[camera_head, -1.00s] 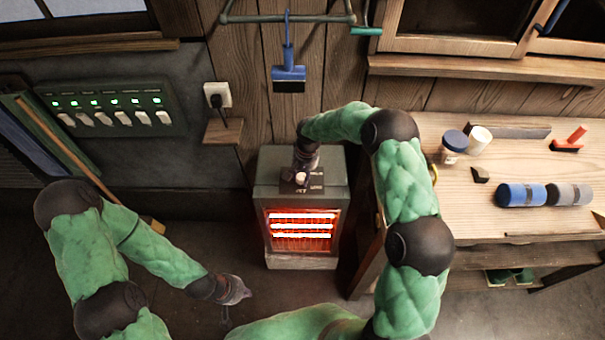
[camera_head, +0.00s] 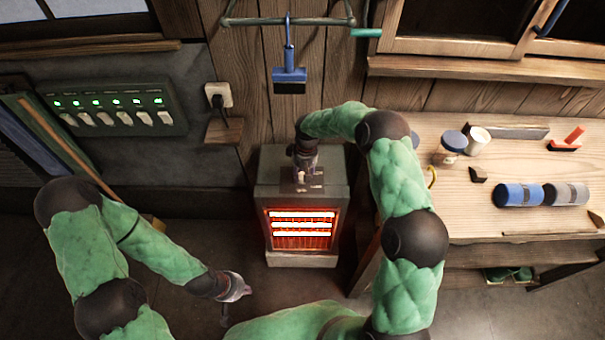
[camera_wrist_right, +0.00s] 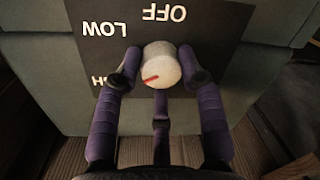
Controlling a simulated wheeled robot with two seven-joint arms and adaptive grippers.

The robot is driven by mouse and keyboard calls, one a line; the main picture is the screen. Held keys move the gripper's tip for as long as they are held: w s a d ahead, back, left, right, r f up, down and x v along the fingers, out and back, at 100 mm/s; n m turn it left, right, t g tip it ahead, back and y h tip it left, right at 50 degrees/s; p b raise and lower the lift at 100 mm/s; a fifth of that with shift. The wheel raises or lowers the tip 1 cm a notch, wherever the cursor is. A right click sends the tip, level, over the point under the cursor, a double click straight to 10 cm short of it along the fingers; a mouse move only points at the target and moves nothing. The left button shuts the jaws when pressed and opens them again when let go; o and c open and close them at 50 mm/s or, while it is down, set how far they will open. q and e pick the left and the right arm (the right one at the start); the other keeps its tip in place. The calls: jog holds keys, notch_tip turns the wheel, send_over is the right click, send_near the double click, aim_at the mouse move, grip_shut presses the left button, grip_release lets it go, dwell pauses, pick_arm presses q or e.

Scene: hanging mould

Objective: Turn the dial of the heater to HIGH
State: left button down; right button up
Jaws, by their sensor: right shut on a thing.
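The heater (camera_head: 262,185) stands on the floor against the back wall, its front bars glowing. Its pale round dial (camera_wrist_right: 162,62) sits on a dark plate on top. The dial's red mark points left and slightly down in the wrist view, toward a label mostly hidden by a finger. The LOW label (camera_wrist_right: 105,29) is at upper left and the OFF label (camera_wrist_right: 164,12) at the top. My right gripper (camera_wrist_right: 162,68) is shut on the dial, fingers on both sides; it also shows in the head view (camera_head: 304,178). My left gripper (camera_head: 240,291) is low, left of the heater; its jaws are unclear.
A workbench (camera_head: 460,215) with jars, a blue roll and a grey roll stands to the right. A switch panel (camera_head: 115,108) and a plugged socket (camera_head: 218,95) are on the back wall. A blue tool (camera_head: 289,75) hangs above the heater. Floor is free in front.

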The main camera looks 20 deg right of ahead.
jog(key=shift+s+f, duration=0.15)
jog(key=shift+s, duration=0.15)
jog(key=o, duration=1.1)
jog(key=shift+o, duration=0.2)
jog(key=shift+w, duration=0.15)
jog(key=shift+r, duration=0.35)
jog(key=r, duration=0.7)
jog(key=shift+w+d, duration=0.1)
jog(key=shift+d, duration=0.2)
jog(key=shift+f, duration=0.1)
